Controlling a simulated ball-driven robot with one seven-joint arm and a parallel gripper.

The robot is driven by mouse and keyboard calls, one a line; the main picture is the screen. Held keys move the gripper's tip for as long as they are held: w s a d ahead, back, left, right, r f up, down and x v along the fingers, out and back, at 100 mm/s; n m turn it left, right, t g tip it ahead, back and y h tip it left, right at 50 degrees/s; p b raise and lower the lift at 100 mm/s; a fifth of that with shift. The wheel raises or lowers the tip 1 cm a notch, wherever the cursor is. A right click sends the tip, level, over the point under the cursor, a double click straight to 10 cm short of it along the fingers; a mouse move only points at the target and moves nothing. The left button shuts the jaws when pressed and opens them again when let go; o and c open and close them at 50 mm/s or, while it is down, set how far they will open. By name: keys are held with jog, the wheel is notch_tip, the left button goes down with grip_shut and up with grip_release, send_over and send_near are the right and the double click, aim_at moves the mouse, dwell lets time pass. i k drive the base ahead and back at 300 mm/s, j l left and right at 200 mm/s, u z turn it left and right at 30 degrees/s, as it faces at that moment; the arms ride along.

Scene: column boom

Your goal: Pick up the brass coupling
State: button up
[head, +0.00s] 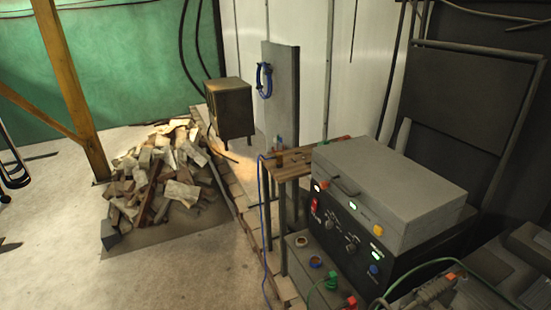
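A small wooden-topped stand (290,171) with thin dark legs is right of the middle of the head view. On its left part stands a small brownish-yellow piece (279,160), which may be the brass coupling; it is too small to tell for sure. A small bluish item (276,143) shows just behind it. Other small things lie toward the back right of the top, partly hidden by the grey case. My gripper is not in view, so whether it is open or shut does not show.
A grey instrument case (390,190) on a black panel stands close beside the stand, with cables in front. A blue cord (263,225) hangs at the stand's left. A rubble pile (165,175) and wooden post (72,90) are left. Foreground floor (170,275) is clear.

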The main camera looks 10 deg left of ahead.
aim_at(278, 156)
jog(key=i+j, duration=0.3)
jog(key=i, duration=0.25)
jog(key=i+j+u, duration=0.1)
jog(key=i+j, duration=0.2)
jog(key=i, duration=0.25)
jog(key=i+j, duration=0.3)
jog(key=i, duration=0.25)
jog(key=i+j+u, duration=0.1)
jog(key=i+j, duration=0.15)
jog(key=i, duration=0.3)
jog(key=i+j, duration=0.2)
jog(key=i, duration=0.35)
jog(key=i+j+u, duration=0.1)
jog(key=i+j, duration=0.15)
jog(key=i, duration=0.3)
